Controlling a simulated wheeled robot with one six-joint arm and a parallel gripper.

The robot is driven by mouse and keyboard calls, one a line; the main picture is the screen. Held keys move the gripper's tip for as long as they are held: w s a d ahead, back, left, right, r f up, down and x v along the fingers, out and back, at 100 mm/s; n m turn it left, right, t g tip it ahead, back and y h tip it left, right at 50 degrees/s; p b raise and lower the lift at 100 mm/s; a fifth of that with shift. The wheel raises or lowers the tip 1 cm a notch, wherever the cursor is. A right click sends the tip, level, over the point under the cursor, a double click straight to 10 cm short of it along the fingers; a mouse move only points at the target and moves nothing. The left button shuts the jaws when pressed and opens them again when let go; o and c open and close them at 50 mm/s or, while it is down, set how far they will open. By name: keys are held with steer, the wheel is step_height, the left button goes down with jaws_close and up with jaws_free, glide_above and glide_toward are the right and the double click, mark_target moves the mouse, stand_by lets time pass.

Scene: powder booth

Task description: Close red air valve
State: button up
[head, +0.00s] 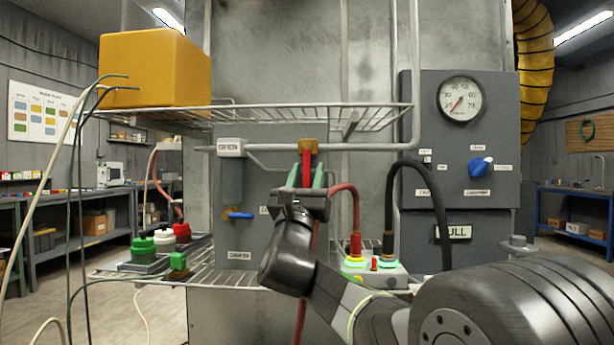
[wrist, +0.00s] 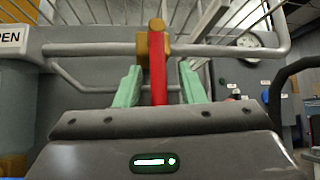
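The red air valve shows as a red lever (head: 307,161) on a brass body (head: 308,145), fixed to a grey pipe under the wire shelf. In the head view the lever points down from the body. My gripper (head: 306,176) is just below the valve, with its green fingers pointing up. In the wrist view the red lever (wrist: 157,70) stands between the two fingers of my gripper (wrist: 160,88), with a gap on each side. The brass body (wrist: 156,45) is beyond the fingertips. The lever's lower end is hidden behind my gripper's body.
A wire shelf (head: 270,110) with a yellow box (head: 155,68) is above. A blue-handled valve (head: 238,214) is at lower left. Red (head: 345,190) and black (head: 436,185) hoses are at right, beside a gauge panel with a blue knob (head: 480,167). A white label (head: 231,147) hangs left of the valve.

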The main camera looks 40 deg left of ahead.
steer(key=p+v, duration=0.1)
steer(key=v, duration=1.3)
steer(key=shift+w+a+r, duration=0.1)
steer(key=shift+w+a, duration=0.05)
steer(key=b+x, duration=0.1)
steer(key=x, duration=1.2)
steer(key=shift+w+r, duration=0.15)
steer(key=shift+r, duration=0.1)
